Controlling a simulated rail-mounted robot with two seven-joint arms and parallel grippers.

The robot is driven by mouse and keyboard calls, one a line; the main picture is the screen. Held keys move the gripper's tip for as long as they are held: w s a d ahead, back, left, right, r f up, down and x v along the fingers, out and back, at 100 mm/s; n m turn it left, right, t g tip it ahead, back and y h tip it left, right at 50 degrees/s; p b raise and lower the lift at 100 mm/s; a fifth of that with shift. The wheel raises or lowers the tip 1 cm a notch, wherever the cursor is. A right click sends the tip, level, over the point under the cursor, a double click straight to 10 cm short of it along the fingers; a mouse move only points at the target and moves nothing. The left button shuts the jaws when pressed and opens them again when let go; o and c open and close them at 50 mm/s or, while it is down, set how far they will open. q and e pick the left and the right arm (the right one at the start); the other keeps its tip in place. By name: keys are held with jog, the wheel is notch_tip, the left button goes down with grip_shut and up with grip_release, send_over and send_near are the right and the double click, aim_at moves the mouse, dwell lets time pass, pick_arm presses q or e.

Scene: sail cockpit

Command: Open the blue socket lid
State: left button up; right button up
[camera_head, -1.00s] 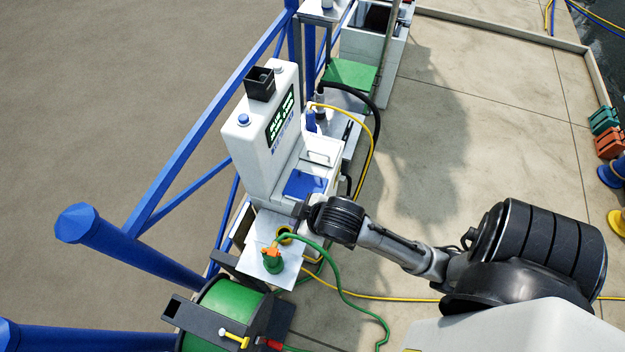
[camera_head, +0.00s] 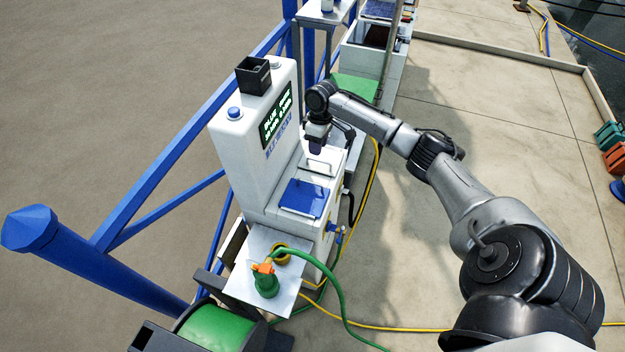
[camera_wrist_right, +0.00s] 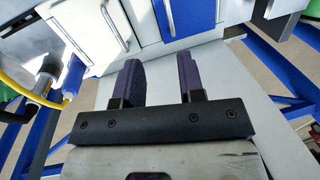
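The blue socket lid (camera_head: 302,198) lies flat and shut on the low deck of the white machine (camera_head: 245,165). A silver bar handle runs along it; the lid also shows at the top of the right wrist view (camera_wrist_right: 193,16). My right gripper (camera_head: 316,149) is above the deck, on the far side of the blue lid, over the white lid with a handle. In the right wrist view, its purple fingers (camera_wrist_right: 159,78) stand apart with nothing between them. Neither finger visibly touches the blue lid. My left gripper is in neither view.
A white lid with a silver handle (camera_wrist_right: 95,30) sits beside the blue one. A metal shelf (camera_head: 241,288) in front holds a green plug (camera_head: 266,283) with a green cable. Yellow cable crosses the floor. Open concrete floor is to the right.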

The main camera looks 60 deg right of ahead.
jog(key=n, duration=0.1)
send_over(305, 194)
jog(key=s+d, duration=0.1)
jog(key=d, duration=0.3)
jog(key=f, duration=1.3)
jog(key=shift+s+a+f+b, duration=0.1)
jog(key=shift+s+f+b, duration=0.1)
jog(key=shift+b, duration=0.15)
grip_shut()
